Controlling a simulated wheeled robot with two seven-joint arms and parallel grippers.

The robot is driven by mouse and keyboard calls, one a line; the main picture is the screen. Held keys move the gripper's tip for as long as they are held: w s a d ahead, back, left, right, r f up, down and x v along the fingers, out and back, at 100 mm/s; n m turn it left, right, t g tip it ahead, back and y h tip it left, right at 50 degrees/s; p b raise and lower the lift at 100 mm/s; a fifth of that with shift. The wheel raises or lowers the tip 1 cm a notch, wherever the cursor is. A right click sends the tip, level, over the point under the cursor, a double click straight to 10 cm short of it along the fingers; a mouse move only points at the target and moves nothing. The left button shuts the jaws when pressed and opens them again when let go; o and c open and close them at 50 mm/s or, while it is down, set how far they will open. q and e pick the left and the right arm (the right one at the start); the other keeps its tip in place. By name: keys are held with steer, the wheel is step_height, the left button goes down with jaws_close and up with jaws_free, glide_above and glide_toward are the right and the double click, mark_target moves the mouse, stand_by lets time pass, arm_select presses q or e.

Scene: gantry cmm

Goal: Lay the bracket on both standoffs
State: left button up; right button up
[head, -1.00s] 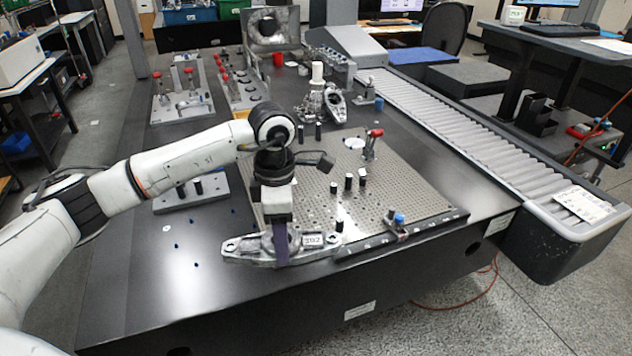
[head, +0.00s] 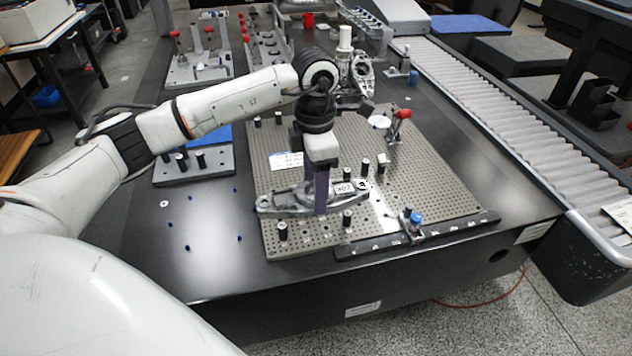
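The bracket is a long grey cast part (head: 288,201) with a bolt-hole lug at its left end and a white number label near its right end. My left gripper (head: 321,207), with purple fingers, points down and is shut on the bracket's middle, over the front left of the perforated plate (head: 425,185). Short dark standoffs with light tops stand on the plate: one at front left (head: 283,231), one at front centre (head: 347,219), and others behind the bracket (head: 365,167). The front two are uncovered. Whether the bracket touches anything beneath it is unclear. My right gripper is out of view.
A red-handled clamp (head: 399,125) stands on the plate's back right, and a blue-knobbed clamp (head: 414,222) at its front edge. A grey block with dark pegs (head: 190,168) lies left of the plate. A roller conveyor (head: 500,110) runs along the right.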

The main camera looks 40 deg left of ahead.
arm_select(q)
step_height(320, 180, down, 5)
steer(key=b, duration=0.3)
steer(key=shift+r, duration=0.15)
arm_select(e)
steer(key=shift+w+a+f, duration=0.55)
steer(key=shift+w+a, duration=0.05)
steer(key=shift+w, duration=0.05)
arm_select(q)
steer(key=shift+r, duration=0.1)
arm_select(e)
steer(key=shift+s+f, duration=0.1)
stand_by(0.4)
arm_select(q)
steer(key=shift+f+b, duration=0.35)
steer(key=shift+f, duration=0.2)
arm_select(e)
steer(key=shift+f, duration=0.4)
arm_select(q)
steer(key=o, duration=1.5)
steer(key=shift+o, duration=0.4)
